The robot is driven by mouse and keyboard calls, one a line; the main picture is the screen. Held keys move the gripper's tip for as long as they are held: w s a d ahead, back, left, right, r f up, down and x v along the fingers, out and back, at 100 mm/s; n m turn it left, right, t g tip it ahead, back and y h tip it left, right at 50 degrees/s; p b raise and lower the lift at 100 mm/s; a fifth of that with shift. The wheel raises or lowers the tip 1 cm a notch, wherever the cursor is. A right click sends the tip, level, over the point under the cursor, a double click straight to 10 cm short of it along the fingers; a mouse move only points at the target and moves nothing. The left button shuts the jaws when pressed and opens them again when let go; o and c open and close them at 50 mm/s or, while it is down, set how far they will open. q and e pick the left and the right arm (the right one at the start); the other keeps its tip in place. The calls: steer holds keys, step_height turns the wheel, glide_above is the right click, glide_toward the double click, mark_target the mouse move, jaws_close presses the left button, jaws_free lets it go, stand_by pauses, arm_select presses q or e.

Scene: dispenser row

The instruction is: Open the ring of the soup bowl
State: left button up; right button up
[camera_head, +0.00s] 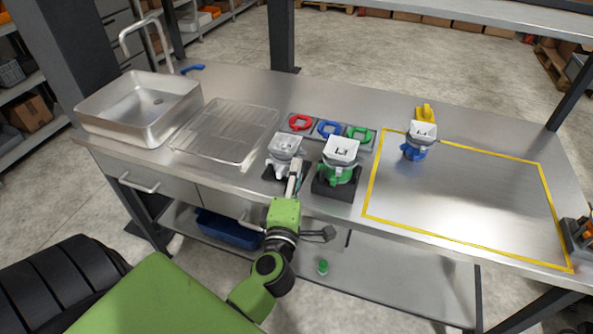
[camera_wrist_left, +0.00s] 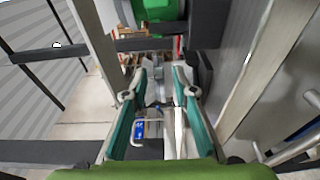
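No plain bowl shows; three squat vessels with pale square tops and clamp-like collars stand on the table. One is grey-white (camera_head: 284,147) on a dark base, one is green (camera_head: 340,170) on a black base, and one is blue (camera_head: 415,152). I cannot tell which is the soup bowl. My left gripper (camera_head: 294,178) is at the front of the grey-white vessel. In the left wrist view its fingers (camera_wrist_left: 164,85) stand apart, with a small grey part between or beyond the tips; contact is unclear. A green vessel part (camera_wrist_left: 160,10) shows at the top. My right gripper is out of view.
Red (camera_head: 300,115), blue (camera_head: 329,120) and green (camera_head: 366,129) rings lie behind the vessels. A sink (camera_head: 135,120) and ribbed drainboard (camera_head: 205,150) are left. A yellow-outlined area (camera_head: 470,190) at right is mostly clear. A yellow object (camera_head: 425,114) stands behind the blue vessel.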

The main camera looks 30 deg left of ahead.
arm_select(q)
steer(key=v, duration=0.6)
steer(key=shift+s, duration=0.35)
steer(key=shift+d, duration=0.15)
